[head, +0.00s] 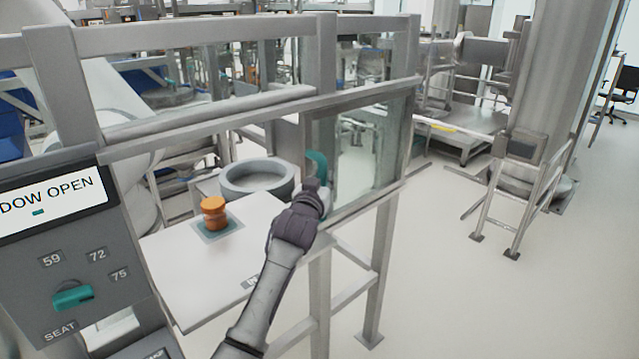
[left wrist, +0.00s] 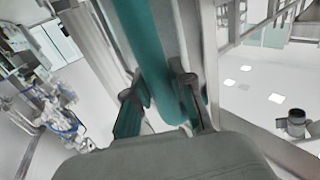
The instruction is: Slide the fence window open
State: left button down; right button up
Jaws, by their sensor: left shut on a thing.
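The fence window (head: 362,150) is a clear pane in a grey frame, standing at the right end of the fence opening. The opening to its left is clear, with a white table behind it. A teal upright handle (head: 317,162) is on the pane's left edge. My left gripper (head: 318,188) is at this handle. In the left wrist view, the teal handle (left wrist: 152,40) runs between the two fingers of my left gripper (left wrist: 160,90), which is shut on it. My right gripper is in neither view.
A panel (head: 75,262) at the left has a sign (head: 45,205) reading "DOW OPEN", its start cut off. An orange knobbed part (head: 214,212) and a grey ring (head: 257,178) stand behind the fence. The fence post (head: 380,265) borders open floor at the right.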

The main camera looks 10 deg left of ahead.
pick_arm(q)
jog(key=c, duration=1)
grip_release()
jog(key=shift+o, duration=0.2)
jog(key=s, duration=1.2)
jog(key=shift+a, duration=0.45)
